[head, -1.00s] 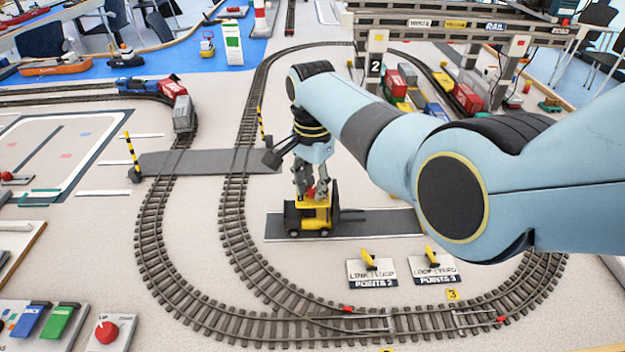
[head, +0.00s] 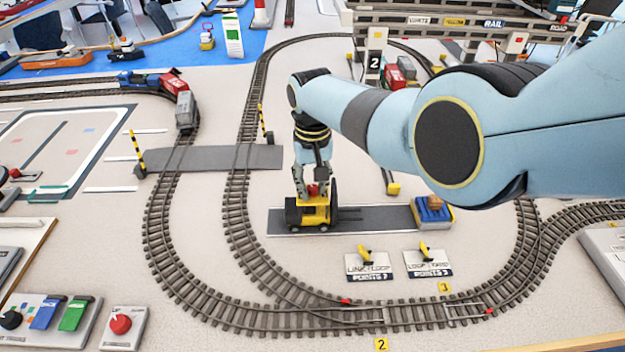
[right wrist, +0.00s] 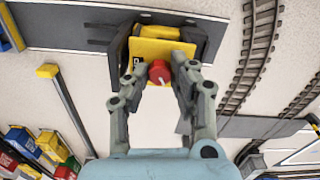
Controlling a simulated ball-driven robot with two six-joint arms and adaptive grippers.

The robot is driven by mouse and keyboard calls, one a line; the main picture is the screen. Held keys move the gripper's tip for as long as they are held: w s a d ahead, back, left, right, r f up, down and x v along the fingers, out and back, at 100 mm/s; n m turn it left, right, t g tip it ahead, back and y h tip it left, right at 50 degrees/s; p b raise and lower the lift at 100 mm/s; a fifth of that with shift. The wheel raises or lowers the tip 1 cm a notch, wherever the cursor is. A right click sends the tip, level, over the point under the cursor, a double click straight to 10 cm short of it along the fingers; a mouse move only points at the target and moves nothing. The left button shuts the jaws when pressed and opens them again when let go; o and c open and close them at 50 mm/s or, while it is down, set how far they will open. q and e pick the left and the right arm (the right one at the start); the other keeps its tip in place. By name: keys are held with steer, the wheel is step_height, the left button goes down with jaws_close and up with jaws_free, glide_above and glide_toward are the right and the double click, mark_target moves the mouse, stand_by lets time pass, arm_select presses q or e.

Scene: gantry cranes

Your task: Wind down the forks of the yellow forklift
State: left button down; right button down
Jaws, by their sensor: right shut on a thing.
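The yellow forklift (head: 318,214) stands on a dark grey strip, its black mast and forks (head: 350,213) toward the right. The forks look low, but their exact height above the strip is unclear. My right gripper (head: 312,190) reaches down from above onto the red knob (right wrist: 160,72) on the forklift's yellow roof. In the right wrist view my right gripper's fingers (right wrist: 156,76) are closed on the knob from both sides. My left gripper is in neither view.
A blue pallet with a brown load (head: 432,210) sits at the strip's right end. Two points levers (head: 368,262) stand in front, inside the curved railway track (head: 235,225). A striped barrier post (head: 264,125) stands behind left. The gantry (head: 450,22) is behind my right arm.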

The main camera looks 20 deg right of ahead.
mark_target(312, 187)
steer(key=n, duration=0.5)
steer(key=shift+n+p, duration=0.3)
steer(key=shift+p, duration=0.1)
steer(key=n, duration=0.5)
steer(key=shift+n, duration=0.4)
steer(key=c, duration=1.1)
jaws_free()
step_height(312, 187, up, 12)
